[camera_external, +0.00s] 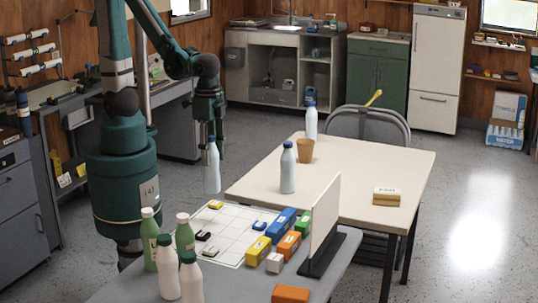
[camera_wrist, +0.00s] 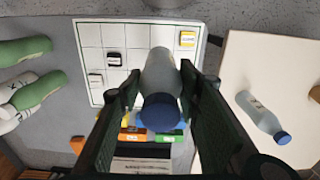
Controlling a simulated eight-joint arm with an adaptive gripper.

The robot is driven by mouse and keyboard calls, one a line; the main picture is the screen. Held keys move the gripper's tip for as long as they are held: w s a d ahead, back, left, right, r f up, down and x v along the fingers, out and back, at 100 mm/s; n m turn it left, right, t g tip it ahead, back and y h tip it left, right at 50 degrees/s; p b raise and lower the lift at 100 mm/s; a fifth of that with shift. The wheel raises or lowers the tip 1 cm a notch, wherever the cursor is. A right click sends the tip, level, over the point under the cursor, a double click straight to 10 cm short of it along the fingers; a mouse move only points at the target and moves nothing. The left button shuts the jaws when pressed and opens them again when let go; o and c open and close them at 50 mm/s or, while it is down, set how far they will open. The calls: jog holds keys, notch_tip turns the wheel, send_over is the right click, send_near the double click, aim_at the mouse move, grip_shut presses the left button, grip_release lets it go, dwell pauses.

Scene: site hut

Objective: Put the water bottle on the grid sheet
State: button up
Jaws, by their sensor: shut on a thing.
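My gripper (camera_external: 208,132) is shut on a pale grey-blue water bottle (camera_external: 212,172) with a dark blue cap. The bottle hangs roughly upright in the external view, near the far left edge of the grid sheet. In the wrist view the bottle (camera_wrist: 160,82) sits between both fingers, cap toward the camera. The white grid sheet (camera_external: 228,222) lies on the grey table and also shows in the wrist view (camera_wrist: 90,33), behind the bottle. Small dark and yellow blocks stand on some cells; several cells are bare. I cannot tell the exact height of the bottle above the sheet.
Green bottles (camera_external: 149,240) and white bottles (camera_external: 191,278) stand at the near left of the sheet. Coloured boxes (camera_external: 258,250) line its right side, beside an upright white panel (camera_external: 322,222). A cream table (camera_external: 350,160) holds a similar bottle (camera_external: 288,170) and a brown cup (camera_external: 305,150).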

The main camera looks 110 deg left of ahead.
aim_at(208, 183)
jog(key=shift+s+d+f, duration=0.15)
jog(key=shift+s+d, duration=0.1)
jog(key=shift+s, duration=0.25)
jog(key=shift+f+b, duration=0.75)
jog(key=shift+f, duration=2.3)
jog(key=shift+f+b, duration=0.55)
jog(key=shift+f, duration=1.6)
jog(key=o, duration=1.1)
jog(key=shift+o, duration=0.2)
